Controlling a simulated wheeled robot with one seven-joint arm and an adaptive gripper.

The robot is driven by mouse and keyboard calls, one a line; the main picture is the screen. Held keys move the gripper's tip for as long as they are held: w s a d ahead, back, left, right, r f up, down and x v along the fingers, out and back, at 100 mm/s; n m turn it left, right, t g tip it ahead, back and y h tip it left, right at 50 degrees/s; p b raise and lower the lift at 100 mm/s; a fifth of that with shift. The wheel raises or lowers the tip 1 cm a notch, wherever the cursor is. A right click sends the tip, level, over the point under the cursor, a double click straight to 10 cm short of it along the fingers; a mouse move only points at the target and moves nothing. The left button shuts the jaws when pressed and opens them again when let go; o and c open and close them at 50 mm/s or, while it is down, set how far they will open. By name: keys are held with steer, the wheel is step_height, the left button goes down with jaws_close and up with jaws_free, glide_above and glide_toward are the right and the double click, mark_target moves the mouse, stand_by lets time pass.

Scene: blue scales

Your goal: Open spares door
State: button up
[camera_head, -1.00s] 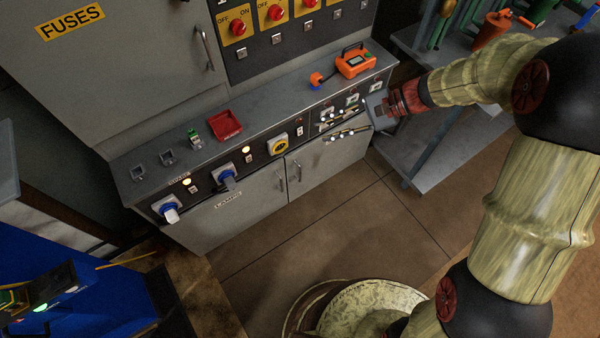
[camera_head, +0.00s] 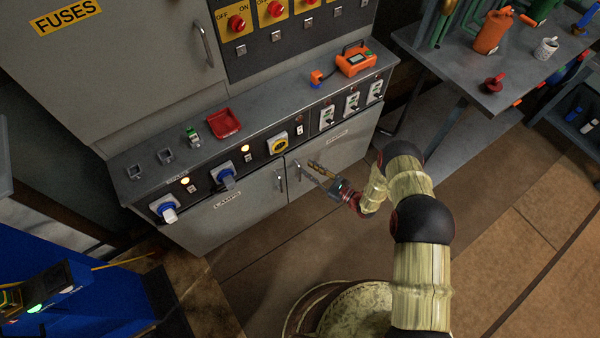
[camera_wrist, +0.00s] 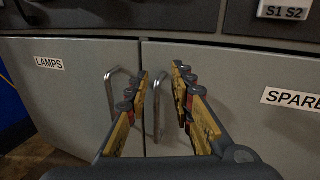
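The spares door (camera_head: 350,150) is the right-hand grey lower cabinet door, and it is shut. Its label (camera_wrist: 292,98) shows at the right in the wrist view. Its handle (camera_wrist: 158,108) is a thin upright metal bar by the door's left edge. My gripper (camera_wrist: 160,72) is open, its yellow and black fingers pointing at the doors. In the wrist view the handle shows between the fingers, nearer the left one; I cannot tell whether they touch. My gripper (camera_head: 314,171) is just right of the handle in the head view.
The lamps door (camera_head: 240,207) stands shut at the left, with its own handle (camera_wrist: 110,92) close by. A grey table (camera_head: 490,90) stands to the right. The floor before the cabinet is clear.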

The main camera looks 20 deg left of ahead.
step_height(320, 180, down, 6)
steer(key=s+d+f+m+t+h, duration=0.1)
steer(key=s+d+m+t, duration=0.1)
steer(key=b, duration=0.2)
glide_above(300, 180)
steer(key=shift+w+a, duration=0.1)
steer(key=shift+w, duration=0.2)
steer(key=shift+c, duration=1.4)
jaws_close()
